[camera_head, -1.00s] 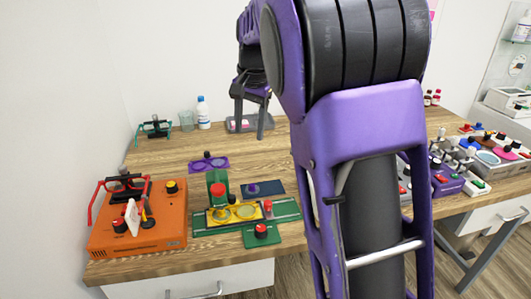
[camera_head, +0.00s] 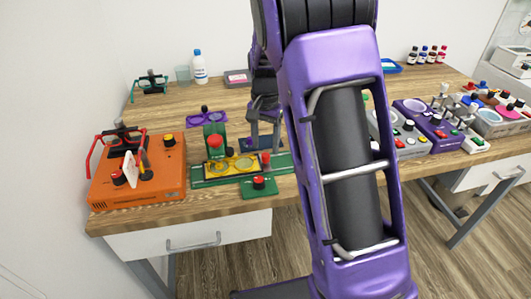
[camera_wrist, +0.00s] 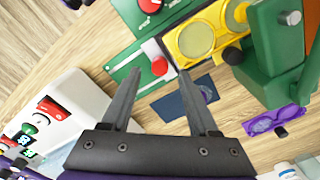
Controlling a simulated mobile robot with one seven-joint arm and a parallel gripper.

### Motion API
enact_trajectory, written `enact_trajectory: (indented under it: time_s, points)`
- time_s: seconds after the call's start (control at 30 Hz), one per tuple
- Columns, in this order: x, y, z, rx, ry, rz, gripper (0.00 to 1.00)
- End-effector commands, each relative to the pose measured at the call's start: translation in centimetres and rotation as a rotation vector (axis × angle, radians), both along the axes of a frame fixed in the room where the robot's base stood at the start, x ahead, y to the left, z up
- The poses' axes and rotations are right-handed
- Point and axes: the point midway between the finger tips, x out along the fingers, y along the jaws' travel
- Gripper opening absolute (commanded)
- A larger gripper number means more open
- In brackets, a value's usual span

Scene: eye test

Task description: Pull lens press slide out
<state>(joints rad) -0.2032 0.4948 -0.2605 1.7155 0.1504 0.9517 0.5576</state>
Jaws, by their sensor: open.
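The lens press has a green base (camera_head: 205,183), a green upright (camera_head: 216,132) with a red knob on it, and a yellow slide (camera_head: 240,165) holding two round lenses. A red knob (camera_head: 265,157) stands at the slide's right end. In the wrist view the yellow slide (camera_wrist: 190,40) and the red end knob (camera_wrist: 160,65) lie just beyond my fingertips. My gripper (camera_head: 265,147) is open and empty, its fingers pointing down by the slide's right end. In the wrist view my gripper (camera_wrist: 159,74) has the red knob lined up between its tips; contact cannot be told.
An orange box (camera_head: 140,185) with red glasses stands left of the press. Purple frames (camera_head: 207,118) lie behind it. A dark blue mat (camera_wrist: 183,99) lies close by. A small green plate with a red-topped knob (camera_head: 259,185) is in front. Grey and purple devices (camera_head: 430,135) stand right.

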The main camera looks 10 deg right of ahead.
Motion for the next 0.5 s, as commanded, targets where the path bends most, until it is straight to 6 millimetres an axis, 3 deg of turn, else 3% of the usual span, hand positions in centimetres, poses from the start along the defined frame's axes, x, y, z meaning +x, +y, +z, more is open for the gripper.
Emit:
enact_trajectory:
  time_s: [0.2, 0.5]
  points:
    - [0.0, 0.0, -2.8, 0.000, 0.001, -0.001, 0.60]
    - [0.0, 0.0, -3.4, 0.000, -0.001, -0.001, 0.60]
